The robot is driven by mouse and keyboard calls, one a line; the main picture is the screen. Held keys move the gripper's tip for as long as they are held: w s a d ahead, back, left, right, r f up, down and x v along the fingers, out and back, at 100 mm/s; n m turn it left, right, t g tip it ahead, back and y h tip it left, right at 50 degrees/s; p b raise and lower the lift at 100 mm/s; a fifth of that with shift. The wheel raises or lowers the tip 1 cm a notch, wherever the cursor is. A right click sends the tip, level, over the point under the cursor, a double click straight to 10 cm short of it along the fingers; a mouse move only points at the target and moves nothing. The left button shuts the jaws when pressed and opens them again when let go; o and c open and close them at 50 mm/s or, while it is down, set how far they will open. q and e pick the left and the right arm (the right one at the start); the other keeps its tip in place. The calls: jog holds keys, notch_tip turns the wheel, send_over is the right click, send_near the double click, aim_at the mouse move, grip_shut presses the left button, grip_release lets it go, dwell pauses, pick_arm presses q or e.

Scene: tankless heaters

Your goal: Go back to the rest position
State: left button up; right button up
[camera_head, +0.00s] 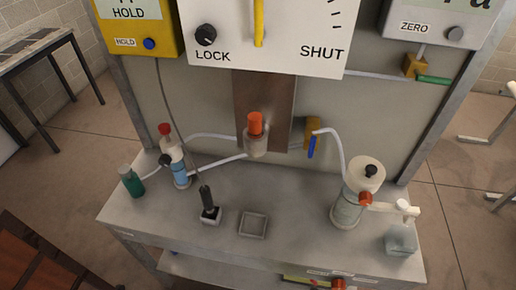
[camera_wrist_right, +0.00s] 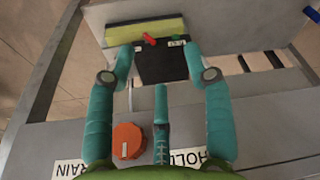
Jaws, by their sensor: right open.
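My right gripper (camera_wrist_right: 158,60) shows in the right wrist view. An orange knob (camera_wrist_right: 127,141) lies near the left finger, beside the labels "DRAIN" (camera_wrist_right: 75,168) and a partly hidden "HOLD". Neither gripper shows in the head view, and the left gripper is in no view.
A white LOCK/SHUT panel (camera_head: 290,50) stands behind.

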jog(key=s+d+f+g+b, duration=0.1)
jog(key=s+d+f, duration=0.2)
jog(key=s+f, duration=1.4)
notch_tip(320, 180, down, 3)
jog(key=shift+s+g, duration=0.25)
jog(key=shift+g, duration=0.05)
